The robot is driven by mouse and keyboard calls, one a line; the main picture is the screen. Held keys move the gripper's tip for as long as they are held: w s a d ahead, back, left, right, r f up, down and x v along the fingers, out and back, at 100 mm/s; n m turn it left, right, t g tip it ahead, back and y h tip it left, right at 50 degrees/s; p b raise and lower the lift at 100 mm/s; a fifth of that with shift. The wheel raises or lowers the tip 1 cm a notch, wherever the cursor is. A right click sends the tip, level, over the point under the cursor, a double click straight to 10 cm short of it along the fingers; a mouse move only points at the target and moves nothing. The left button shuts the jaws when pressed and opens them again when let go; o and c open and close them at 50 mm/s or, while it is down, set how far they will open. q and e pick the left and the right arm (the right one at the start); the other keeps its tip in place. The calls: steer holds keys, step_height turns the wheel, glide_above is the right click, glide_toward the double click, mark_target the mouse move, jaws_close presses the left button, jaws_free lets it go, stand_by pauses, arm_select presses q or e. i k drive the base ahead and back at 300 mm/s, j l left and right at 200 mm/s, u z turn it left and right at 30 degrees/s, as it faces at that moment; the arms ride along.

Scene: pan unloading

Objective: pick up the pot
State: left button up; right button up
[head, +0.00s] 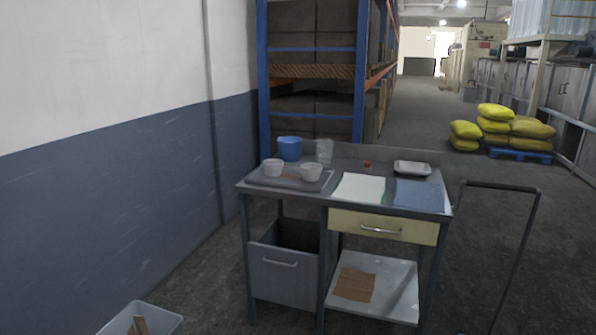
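A blue pot-like container (289,149) stands at the back left of a grey metal workbench (262,184). Two small white bowl-like vessels, one at left (273,168) and one at right (311,172), sit on a grey board (290,183) in front of it. No handled cooking pot is clearly visible, so I cannot tell which of these is the pot. Neither of my grippers is in view, and nothing is seen touching these vessels.
The bench also holds a clear container (325,151), a white sheet (358,188), a blue sheet (420,195) and a pale tray (412,168). A black handle frame (500,187) stands at right. A grey bin (165,322) stands front left.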

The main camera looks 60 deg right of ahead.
mark_target(273, 168)
steer(key=z, duration=1.75)
steer(key=i+l, duration=0.65)
steer(key=k+l, duration=0.1)
steer(key=l, duration=0.2)
steer(key=k+l, duration=0.1)
steer(key=l, duration=0.2)
steer(key=k+l, duration=0.1)
steer(key=l, duration=0.2)
